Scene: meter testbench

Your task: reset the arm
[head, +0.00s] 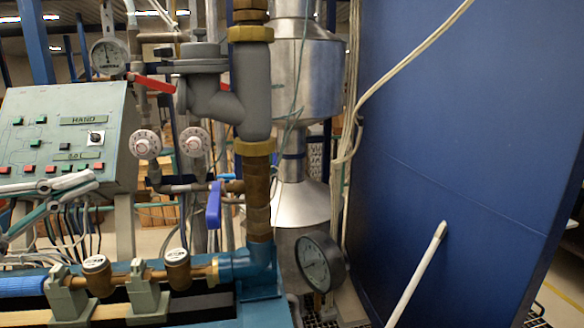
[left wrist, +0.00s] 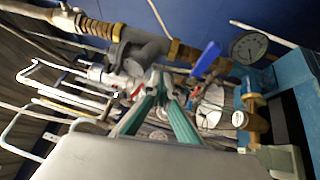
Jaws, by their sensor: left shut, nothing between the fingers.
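My left gripper (head: 84,182) comes in at the left edge of the head view, with teal and pale grey fingers in front of the lower part of the control panel (head: 60,128). In the left wrist view the two teal fingers of the gripper (left wrist: 163,82) slant together at their tips, with nothing held between them. The gripper looks apart from the bench. My right gripper is in neither view.
A blue valve handle (head: 214,205), a round gauge (head: 320,262) and two brass-coloured water meters (head: 97,275) (head: 177,270) are on the pipework. A large blue panel (head: 480,150) stands at the right, with a white rod (head: 418,275) before it.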

